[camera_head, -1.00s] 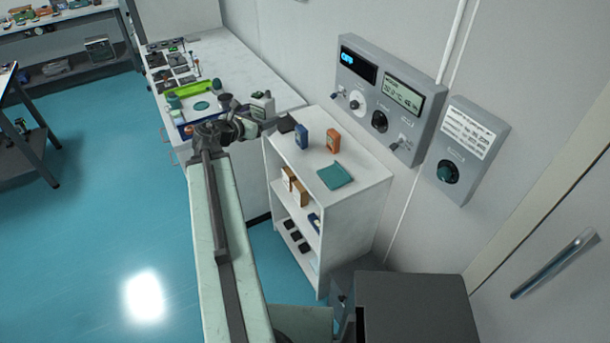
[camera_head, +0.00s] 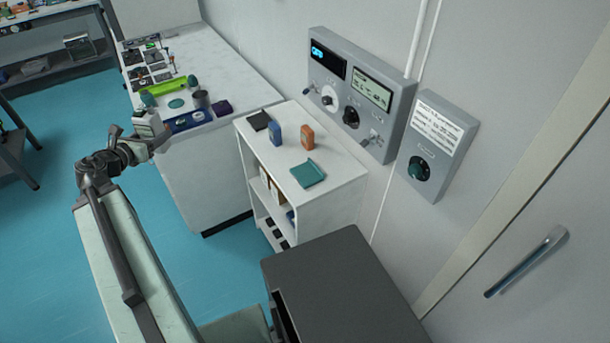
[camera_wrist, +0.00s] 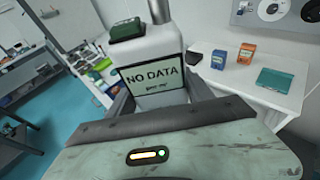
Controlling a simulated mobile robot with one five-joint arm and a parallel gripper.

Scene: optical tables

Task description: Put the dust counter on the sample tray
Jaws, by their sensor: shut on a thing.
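The dust counter appears to be the white device with a green top and a screen reading "NO DATA" (camera_wrist: 152,76). In the head view the device (camera_head: 149,124) is at the end of my arm. My gripper (camera_head: 143,145) is shut on it and holds it upright in the air, left of the bench's front edge. A blue tray (camera_head: 175,127) with small things in it lies on the white bench near that edge, right of my gripper. It may be the sample tray; I cannot tell for sure.
A white shelf unit (camera_head: 335,180) carries a blue box (camera_head: 277,135), an orange box (camera_head: 308,137) and a flat teal thing (camera_head: 308,174). Open floor lies to the left.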

